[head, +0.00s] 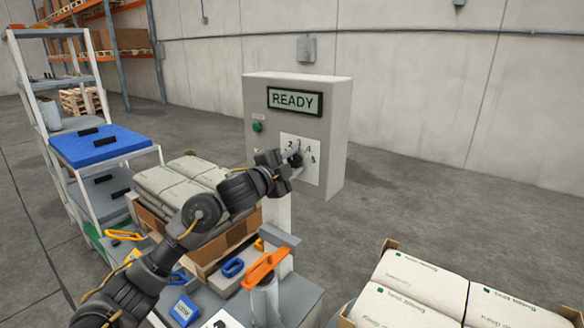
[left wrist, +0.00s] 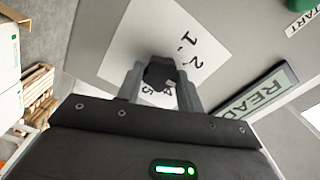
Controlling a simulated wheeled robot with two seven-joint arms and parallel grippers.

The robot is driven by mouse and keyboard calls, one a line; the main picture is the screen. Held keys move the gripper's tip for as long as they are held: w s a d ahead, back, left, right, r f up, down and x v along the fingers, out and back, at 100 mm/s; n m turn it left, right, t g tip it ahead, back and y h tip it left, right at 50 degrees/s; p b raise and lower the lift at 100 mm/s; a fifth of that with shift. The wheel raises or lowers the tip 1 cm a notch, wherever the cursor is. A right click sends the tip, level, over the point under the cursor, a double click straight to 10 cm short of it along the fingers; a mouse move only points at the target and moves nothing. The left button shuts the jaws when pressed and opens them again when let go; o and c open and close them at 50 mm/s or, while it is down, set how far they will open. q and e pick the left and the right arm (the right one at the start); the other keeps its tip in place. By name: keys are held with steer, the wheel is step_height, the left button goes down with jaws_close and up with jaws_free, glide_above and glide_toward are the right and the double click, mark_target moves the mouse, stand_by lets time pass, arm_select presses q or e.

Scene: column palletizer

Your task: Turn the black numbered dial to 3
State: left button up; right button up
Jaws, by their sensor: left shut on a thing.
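The black dial (left wrist: 158,72) sits on a white numbered plate (head: 313,174) on the front of a grey control box (head: 334,125). My left gripper (head: 292,160) reaches the dial from the front left and mostly covers it in the head view. In the left wrist view its two fingers (left wrist: 160,88) are shut on the dial, one on each side. The numbers 1 and 2 show clearly on the plate (left wrist: 130,45), with 4 and 5 partly behind the gripper. I cannot tell which number the dial points to. My right gripper is out of view.
The box has a READY display (head: 295,101) and a green button (head: 257,127). Below stand a carton of stacked sacks (head: 165,185) and a grey bench with an orange handle (head: 265,268). More sacks (head: 420,285) are at the lower right. Floor right of the box is clear.

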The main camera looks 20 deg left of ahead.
arm_select(q)
steer(key=shift+f+m, duration=0.1)
steer(key=shift+m, duration=0.5)
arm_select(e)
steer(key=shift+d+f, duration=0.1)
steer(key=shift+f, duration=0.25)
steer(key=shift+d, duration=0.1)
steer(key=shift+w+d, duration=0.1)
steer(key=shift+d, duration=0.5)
